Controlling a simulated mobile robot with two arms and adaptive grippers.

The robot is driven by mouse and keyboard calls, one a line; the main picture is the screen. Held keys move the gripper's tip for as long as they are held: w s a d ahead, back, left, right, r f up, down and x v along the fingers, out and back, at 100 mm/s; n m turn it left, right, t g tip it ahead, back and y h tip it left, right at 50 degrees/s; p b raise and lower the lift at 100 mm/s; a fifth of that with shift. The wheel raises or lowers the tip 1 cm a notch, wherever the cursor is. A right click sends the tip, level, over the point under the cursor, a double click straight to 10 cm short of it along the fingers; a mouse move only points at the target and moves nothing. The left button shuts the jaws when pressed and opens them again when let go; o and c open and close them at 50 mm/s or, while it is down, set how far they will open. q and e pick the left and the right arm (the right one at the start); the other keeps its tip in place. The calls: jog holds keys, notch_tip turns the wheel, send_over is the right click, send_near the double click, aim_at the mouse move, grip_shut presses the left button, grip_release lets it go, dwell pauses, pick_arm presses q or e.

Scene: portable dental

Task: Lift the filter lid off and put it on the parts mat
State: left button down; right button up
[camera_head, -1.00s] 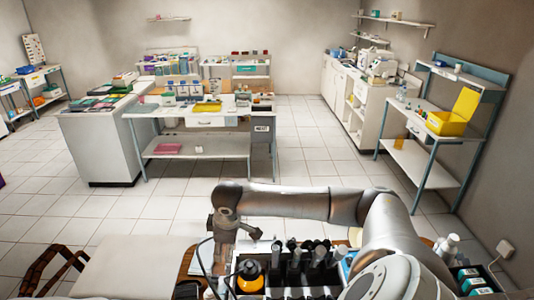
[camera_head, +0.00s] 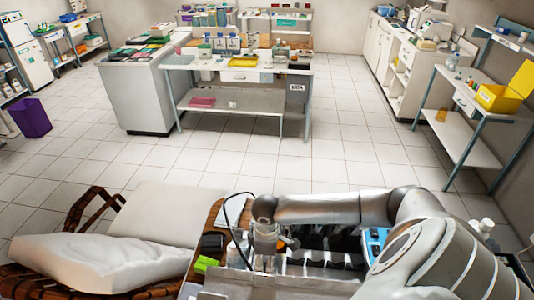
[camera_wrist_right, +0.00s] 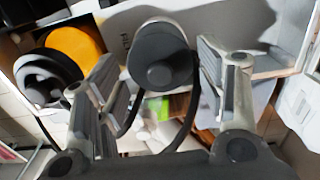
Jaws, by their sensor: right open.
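My right gripper (camera_wrist_right: 158,85) is open in the right wrist view, with one finger on each side of a dark grey round lid with a raised knob (camera_wrist_right: 160,65). The lid appears to be the filter lid; part of a label reading "FIL" shows beside it. I cannot tell whether the fingers touch it. In the head view my right gripper (camera_head: 265,245) points down over the cluttered work surface at the bottom, and the lid cannot be made out there. I cannot identify the parts mat in either view. My left gripper is out of view.
An orange container with a black cap (camera_wrist_right: 72,52) stands close to the left finger. Cables loop past the fingers. A long table (camera_head: 240,63) stands across open floor.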

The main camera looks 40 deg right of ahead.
jog(key=shift+f, duration=0.6)
jog(key=c, duration=0.6)
